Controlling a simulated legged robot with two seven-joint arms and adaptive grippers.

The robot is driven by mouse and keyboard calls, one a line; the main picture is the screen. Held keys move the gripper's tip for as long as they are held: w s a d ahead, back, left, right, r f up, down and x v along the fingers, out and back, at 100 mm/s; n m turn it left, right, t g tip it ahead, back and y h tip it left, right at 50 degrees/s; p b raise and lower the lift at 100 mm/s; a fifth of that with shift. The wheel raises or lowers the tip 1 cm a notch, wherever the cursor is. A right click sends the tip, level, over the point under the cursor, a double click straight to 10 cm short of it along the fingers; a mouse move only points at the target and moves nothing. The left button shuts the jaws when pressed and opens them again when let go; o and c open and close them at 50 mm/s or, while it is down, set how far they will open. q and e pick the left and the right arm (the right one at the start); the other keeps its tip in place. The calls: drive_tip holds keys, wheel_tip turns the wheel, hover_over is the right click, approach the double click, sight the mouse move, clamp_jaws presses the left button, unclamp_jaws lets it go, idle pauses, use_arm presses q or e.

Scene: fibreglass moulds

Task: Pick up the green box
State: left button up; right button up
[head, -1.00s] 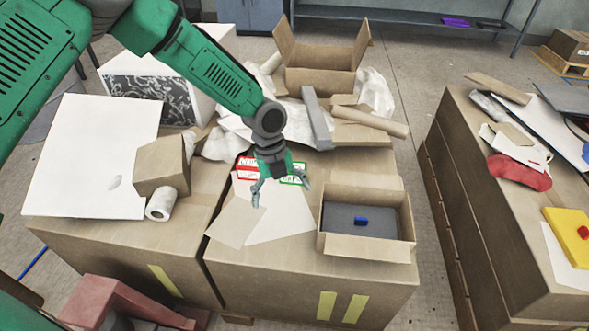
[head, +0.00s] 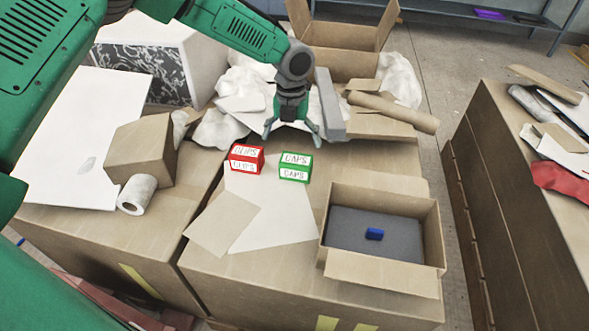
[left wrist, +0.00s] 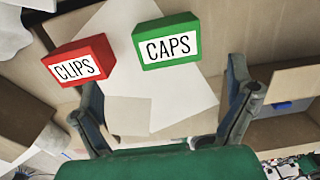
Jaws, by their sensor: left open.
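The green box (head: 295,167), labelled CAPS, stands on white paper on the large cardboard surface in the head view. It also shows in the left wrist view (left wrist: 166,42), ahead of the fingers. A red box (head: 246,158), labelled CLIPS, stands just left of it and also shows in the left wrist view (left wrist: 79,60). My left gripper (head: 293,136) is open and empty, pointing down, behind and above the green box in the head view. In the left wrist view its two fingers (left wrist: 166,110) are spread wide apart. My right gripper is not in view.
An open carton (head: 433,230) with a dark lining and a small blue block (head: 374,234) stands to the right. A brown carton (head: 141,150) and a white roll (head: 137,194) lie left. A grey bar (head: 329,104) and a cardboard tube (head: 394,111) lie behind.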

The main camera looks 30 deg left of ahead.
sight(297, 161)
use_arm(q)
drive_tip(key=f, duration=0.1)
drive_tip(key=d+f+b, duration=0.1)
drive_tip(key=f, duration=0.1)
drive_tip(key=d+f, duration=0.1)
drive_tip(key=f, duration=0.1)
drive_tip(key=shift+f, duration=0.2)
drive_tip(key=shift+a+f, duration=0.15)
drive_tip(key=f+b, duration=0.2)
drive_tip(key=f, duration=0.1)
drive_tip(key=a+f+b, duration=0.1)
drive_tip(key=f, duration=0.1)
drive_tip(key=shift+w+f, duration=0.15)
drive_tip(key=shift+w, duration=0.1)
drive_tip(key=shift+d, duration=0.4)
drive_tip(key=c, duration=0.7)
drive_tip(key=shift+a, duration=0.15)
drive_tip(key=c, duration=0.5)
drive_tip(key=shift+a, duration=0.25)
drive_tip(key=shift+c, duration=0.3)
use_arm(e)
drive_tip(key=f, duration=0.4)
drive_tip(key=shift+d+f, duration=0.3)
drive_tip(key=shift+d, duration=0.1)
